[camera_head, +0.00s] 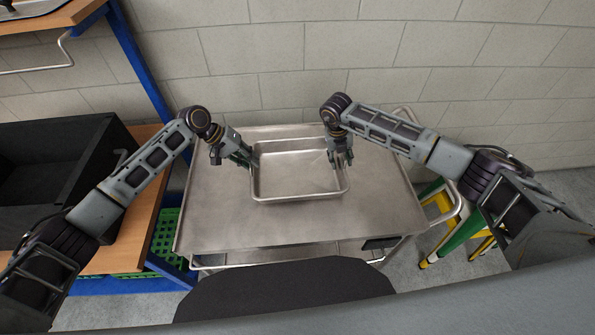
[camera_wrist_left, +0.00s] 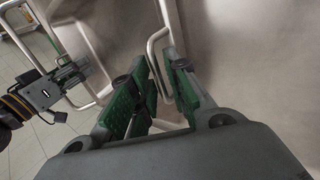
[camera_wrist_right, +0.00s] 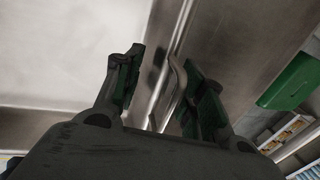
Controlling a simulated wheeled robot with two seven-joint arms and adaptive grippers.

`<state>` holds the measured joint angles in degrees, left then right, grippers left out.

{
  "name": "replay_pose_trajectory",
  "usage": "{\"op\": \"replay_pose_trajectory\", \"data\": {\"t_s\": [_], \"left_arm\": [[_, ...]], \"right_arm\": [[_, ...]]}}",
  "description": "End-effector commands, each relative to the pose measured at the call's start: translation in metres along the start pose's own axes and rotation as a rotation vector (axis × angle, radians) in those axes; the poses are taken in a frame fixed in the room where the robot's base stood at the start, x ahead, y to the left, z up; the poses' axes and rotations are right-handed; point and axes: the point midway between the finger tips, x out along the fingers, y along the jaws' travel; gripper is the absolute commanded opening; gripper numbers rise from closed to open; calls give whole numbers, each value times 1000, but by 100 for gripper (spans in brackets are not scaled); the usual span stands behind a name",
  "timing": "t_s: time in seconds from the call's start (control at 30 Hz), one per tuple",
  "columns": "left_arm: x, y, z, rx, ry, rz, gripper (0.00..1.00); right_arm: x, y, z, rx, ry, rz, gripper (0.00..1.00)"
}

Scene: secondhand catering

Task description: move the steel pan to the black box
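The steel pan (camera_head: 297,178) is a shallow, empty rectangular tray with a handle at each end. It sits on the steel cart top (camera_head: 260,225) in the middle of the head view. My left gripper (camera_head: 245,158) is at the pan's left end; in the left wrist view its green-padded fingers (camera_wrist_left: 162,72) stand open on either side of the handle (camera_wrist_left: 153,45). My right gripper (camera_head: 341,160) is at the right end; in the right wrist view its fingers (camera_wrist_right: 165,75) are open astride the other handle (camera_wrist_right: 178,82). The black box (camera_head: 60,135) stands at the left, partly behind my left arm.
The box stands on a wooden-topped bench (camera_head: 140,218) with a blue frame (camera_head: 140,60), left of the cart. A green crate (camera_head: 165,232) is below. A yellow-and-green step stool (camera_head: 450,225) stands right of the cart. A block wall (camera_head: 270,50) closes the back.

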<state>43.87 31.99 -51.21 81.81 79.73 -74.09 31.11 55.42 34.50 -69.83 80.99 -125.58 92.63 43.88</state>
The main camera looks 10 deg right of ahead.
Motion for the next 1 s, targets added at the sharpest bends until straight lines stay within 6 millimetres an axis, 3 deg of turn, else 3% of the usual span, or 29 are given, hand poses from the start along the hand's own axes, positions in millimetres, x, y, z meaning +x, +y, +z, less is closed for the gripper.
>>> {"op": "replay_pose_trajectory", "data": {"t_s": [0.43, 0.57, 0.73, 1.0], "left_arm": [[6, 0, 0, 0, 0, 0, 16], [5, 0, 0, 0, 0, 0, 0], [5, 0, 0, 0, 1, 0, 0], [4, -1, 0, 0, 1, -2, 0]], "right_arm": [[5, 0, 0, -1, -1, 1, 38], [5, 0, 0, -1, -1, 1, 22], [5, 0, 0, 0, -1, -1, 0], [6, -2, 0, 1, 0, -4, 0]]}}
